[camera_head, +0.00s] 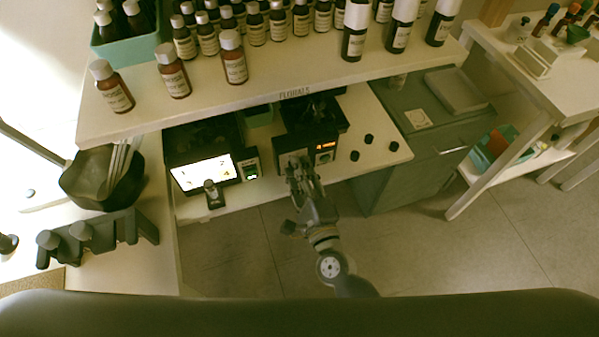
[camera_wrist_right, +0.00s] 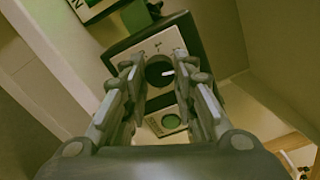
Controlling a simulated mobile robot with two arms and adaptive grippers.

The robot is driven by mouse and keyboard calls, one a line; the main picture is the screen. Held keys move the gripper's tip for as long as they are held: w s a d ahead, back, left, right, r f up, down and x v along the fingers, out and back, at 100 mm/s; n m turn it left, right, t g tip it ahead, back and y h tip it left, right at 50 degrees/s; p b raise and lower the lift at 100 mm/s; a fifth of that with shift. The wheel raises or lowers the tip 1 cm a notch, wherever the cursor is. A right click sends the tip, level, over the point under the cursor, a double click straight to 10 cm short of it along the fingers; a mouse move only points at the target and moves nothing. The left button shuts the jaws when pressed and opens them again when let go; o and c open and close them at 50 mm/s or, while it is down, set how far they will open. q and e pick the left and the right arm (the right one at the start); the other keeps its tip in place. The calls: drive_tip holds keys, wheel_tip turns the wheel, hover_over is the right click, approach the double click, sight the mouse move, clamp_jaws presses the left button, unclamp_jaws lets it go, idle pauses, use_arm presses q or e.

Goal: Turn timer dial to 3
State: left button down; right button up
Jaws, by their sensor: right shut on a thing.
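The timer dial (camera_wrist_right: 158,73) is a dark round knob with a white pointer line on a pale panel (camera_wrist_right: 146,50) of a dark box, seen in the right wrist view. The pointer lies toward the right in that view; the scale marks are too small to read. My right gripper (camera_wrist_right: 157,68) has its fingers on both sides of the dial and is shut on it. In the head view my right gripper (camera_head: 297,163) is at the front of the dark device (camera_head: 312,127) with an orange display (camera_head: 325,146), and hides the dial. My left gripper is not in view.
A shelf (camera_head: 300,77) with rows of bottles overhangs the device. A lit screen (camera_head: 203,174) stands to its left, several black knobs (camera_head: 369,139) lie to its right. A round green part (camera_wrist_right: 172,121) sits below the dial. Open floor (camera_head: 430,240) lies in front.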

drive_tip(key=shift+m, duration=0.4)
drive_tip(key=o, duration=1.1)
drive_tip(key=shift+c, duration=0.2)
drive_tip(key=v, duration=1.2)
